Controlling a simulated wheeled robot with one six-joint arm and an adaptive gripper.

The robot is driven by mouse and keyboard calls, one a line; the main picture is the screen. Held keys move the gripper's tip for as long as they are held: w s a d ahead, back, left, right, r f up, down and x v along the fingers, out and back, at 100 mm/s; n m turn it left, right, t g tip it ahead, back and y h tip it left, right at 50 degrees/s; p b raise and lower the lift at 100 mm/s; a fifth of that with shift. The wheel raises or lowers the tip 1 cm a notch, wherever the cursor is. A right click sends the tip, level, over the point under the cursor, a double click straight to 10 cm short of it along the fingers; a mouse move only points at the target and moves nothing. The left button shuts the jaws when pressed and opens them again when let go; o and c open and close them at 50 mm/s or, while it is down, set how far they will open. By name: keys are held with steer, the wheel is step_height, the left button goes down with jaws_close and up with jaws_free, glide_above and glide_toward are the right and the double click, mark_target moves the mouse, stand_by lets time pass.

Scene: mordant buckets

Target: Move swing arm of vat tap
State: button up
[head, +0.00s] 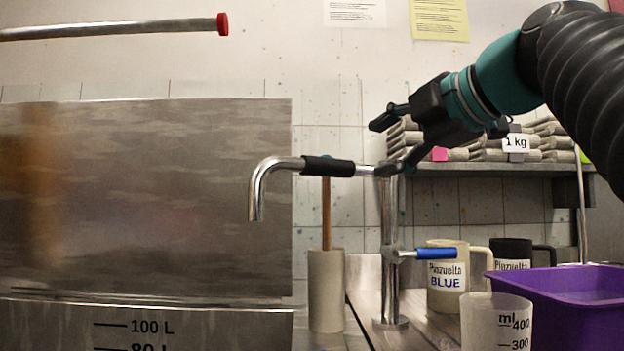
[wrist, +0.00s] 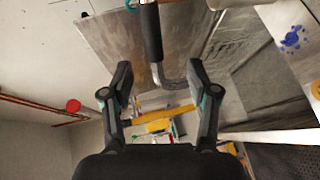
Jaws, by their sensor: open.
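The vat tap has an upright chrome post (head: 389,225) with a blue lever (head: 436,253). Its swing arm (head: 278,164) points left from the post top, with a black sleeve (head: 328,166) and a spout bent downward. My gripper (head: 384,145) is open and empty, at the post top, right of the sleeve. Its lower finger overlaps the arm's post end in the picture; I cannot tell whether they touch. In the wrist view the sleeve (wrist: 151,32) and chrome bend (wrist: 172,80) appear between the open fingers (wrist: 160,74), at unclear depth.
A steel vat (head: 150,200) with litre marks fills the left. A red-capped pipe (head: 110,29) hangs above it. A beige cylinder (head: 326,290) holding a wooden stick stands behind the tap. Mugs (head: 447,280), a measuring jug (head: 495,325) and a purple tub (head: 560,305) crowd the right.

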mark_target(335, 165)
steer(key=shift+n+y, duration=0.3)
steer(key=shift+n, duration=0.2)
steer(key=x, duration=0.4)
steer(key=p+x, duration=0.1)
steer(key=x, duration=0.4)
steer(key=r+x, duration=0.1)
steer(key=x, duration=0.4)
steer(key=shift+w+r+p, duration=0.1)
steer(key=shift+w+p, duration=0.05)
steer(key=shift+p, duration=0.15)
jaws_close()
